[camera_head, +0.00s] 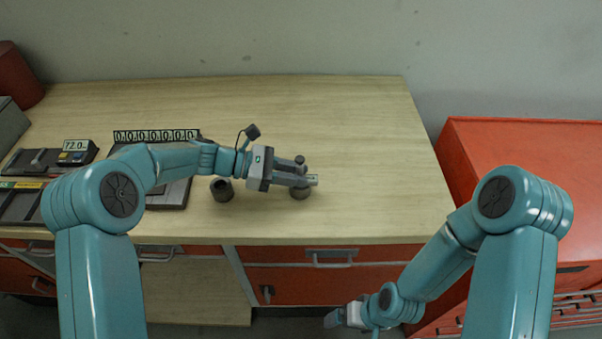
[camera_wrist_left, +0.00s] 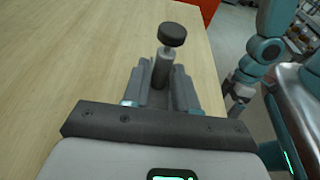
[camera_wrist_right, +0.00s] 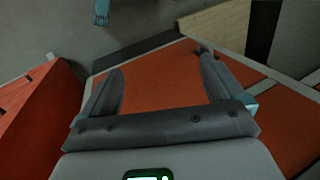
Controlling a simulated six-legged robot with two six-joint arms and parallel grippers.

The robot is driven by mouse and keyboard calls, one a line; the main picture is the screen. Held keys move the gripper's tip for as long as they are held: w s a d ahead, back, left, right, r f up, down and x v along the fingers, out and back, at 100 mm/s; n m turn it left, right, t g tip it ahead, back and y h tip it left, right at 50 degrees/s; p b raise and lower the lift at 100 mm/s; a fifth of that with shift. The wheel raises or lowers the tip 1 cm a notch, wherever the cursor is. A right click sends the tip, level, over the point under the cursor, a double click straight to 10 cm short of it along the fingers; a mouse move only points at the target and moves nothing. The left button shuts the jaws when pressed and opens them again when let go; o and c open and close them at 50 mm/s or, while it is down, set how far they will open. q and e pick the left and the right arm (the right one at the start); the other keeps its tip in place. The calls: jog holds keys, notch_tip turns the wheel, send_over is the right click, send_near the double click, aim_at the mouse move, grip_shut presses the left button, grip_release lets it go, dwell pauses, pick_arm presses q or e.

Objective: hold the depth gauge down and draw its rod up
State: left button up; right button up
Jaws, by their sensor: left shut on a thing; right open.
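The depth gauge (camera_head: 300,193) stands upright on the wooden bench, right of its middle, with a grey round base. Its rod carries a dark round knob (camera_wrist_left: 172,35), seen above the fingers in the left wrist view. My left gripper (camera_head: 303,181) reaches in from the left and is shut on the gauge's grey body (camera_wrist_left: 160,70). The fingers hide part of the body. My right gripper (camera_head: 332,318) is low in front of the bench, away from the gauge. In the right wrist view its fingers (camera_wrist_right: 158,85) are apart with nothing between them.
A dark hollow cylinder (camera_head: 222,190) stands left of the gauge, near my left wrist. A counter panel (camera_head: 155,136) and small instruments (camera_head: 77,152) are on the left. Orange drawers (camera_head: 300,280) front the bench; a red cabinet (camera_head: 530,150) stands right. The bench right of the gauge is clear.

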jog(key=w+r+n+g, duration=0.1)
jog(key=w+r+n, duration=0.2)
jog(key=r+n, duration=0.55)
notch_tip(320, 180, up, 29)
jog(key=n+t, duration=0.3)
jog(key=n, duration=0.2)
send_over(303, 160)
jog(key=shift+w+a+r+m, duration=0.1)
jog(key=shift+a+r+m, duration=0.05)
jog(key=shift+r+m, duration=0.1)
jog(key=shift+f, duration=4.45)
jog(key=c, duration=1.7)
